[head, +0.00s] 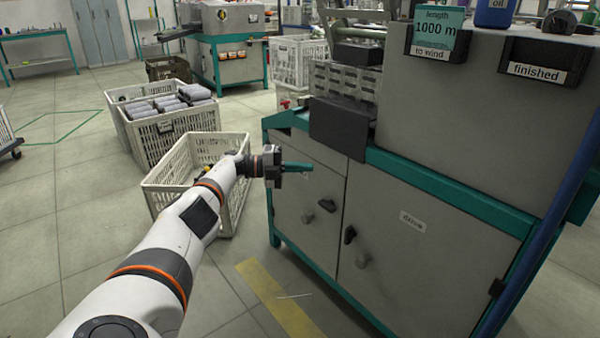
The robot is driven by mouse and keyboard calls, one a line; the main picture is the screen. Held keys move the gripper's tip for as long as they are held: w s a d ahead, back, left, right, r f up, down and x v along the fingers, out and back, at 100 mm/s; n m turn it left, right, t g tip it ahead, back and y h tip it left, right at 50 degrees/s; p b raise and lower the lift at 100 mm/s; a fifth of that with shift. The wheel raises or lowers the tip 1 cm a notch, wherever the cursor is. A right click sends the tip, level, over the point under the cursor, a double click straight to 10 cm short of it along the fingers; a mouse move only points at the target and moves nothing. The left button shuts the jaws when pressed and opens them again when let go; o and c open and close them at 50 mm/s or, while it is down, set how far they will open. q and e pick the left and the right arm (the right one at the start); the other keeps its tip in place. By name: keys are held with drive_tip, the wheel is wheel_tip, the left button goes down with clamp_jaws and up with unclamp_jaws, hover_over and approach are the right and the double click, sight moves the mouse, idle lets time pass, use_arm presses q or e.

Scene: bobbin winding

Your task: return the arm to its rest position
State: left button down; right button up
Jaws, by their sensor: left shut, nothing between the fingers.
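My left arm (185,235) reaches in from the lower left, white with orange rings. Its left gripper (308,168) is shut and empty, with its teal fingers pointing right in front of the machine cabinet's (437,248) upper left part. I cannot tell whether the fingers touch the cabinet. My right gripper is not in view.
A crate of grey items (140,140) stands farther back. Signs "to wind" (431,53) and "finished" (536,72) are above.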

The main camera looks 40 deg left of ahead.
use_arm(q)
drive_tip(key=shift+s+a, duration=0.1)
drive_tip(key=shift+a, duration=0.2)
drive_tip(key=shift+d, duration=0.1)
